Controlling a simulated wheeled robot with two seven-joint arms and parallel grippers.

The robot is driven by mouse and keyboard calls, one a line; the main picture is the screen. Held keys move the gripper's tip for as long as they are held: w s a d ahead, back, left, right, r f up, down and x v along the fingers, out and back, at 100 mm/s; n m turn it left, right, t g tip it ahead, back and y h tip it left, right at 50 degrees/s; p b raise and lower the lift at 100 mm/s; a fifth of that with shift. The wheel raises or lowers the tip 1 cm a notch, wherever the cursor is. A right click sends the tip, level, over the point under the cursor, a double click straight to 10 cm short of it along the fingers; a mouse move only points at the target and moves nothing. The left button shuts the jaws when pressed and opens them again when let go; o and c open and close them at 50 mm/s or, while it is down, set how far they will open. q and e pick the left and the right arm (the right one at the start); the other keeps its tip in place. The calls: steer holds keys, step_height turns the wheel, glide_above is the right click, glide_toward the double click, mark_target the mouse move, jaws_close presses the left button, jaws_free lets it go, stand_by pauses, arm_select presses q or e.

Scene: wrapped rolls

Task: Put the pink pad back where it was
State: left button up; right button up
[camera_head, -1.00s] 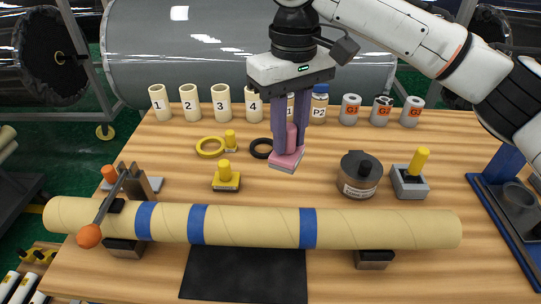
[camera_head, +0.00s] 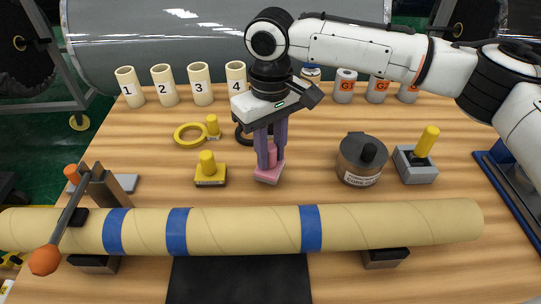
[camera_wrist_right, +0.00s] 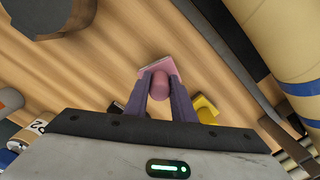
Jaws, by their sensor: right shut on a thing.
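The pink pad (camera_head: 269,173) has a flat pink base and an upright rounded handle. My right gripper (camera_head: 271,160) is shut on the handle from above. The base is at or just above the wooden table, between the yellow-handled block and the dark round pot; I cannot tell if it touches. In the right wrist view the pad (camera_wrist_right: 160,66) shows between the fingertips (camera_wrist_right: 160,88), with wood around it. My left gripper is not in view.
A long tan roll with blue bands (camera_head: 250,231) lies across the front on supports. A yellow block (camera_head: 209,172) stands left of the pad, a dark pot (camera_head: 361,160) right. A black ring (camera_head: 240,137) lies behind. Numbered tubes (camera_head: 164,86) line the back.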

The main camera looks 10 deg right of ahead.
steer(key=shift+f, duration=0.8)
steer(key=o, duration=1)
steer(key=shift+f, duration=0.15)
steer(key=shift+c, duration=0.2)
step_height(320, 180, up, 12)
steer(key=shift+r, duration=0.15)
steer(key=shift+w, duration=0.1)
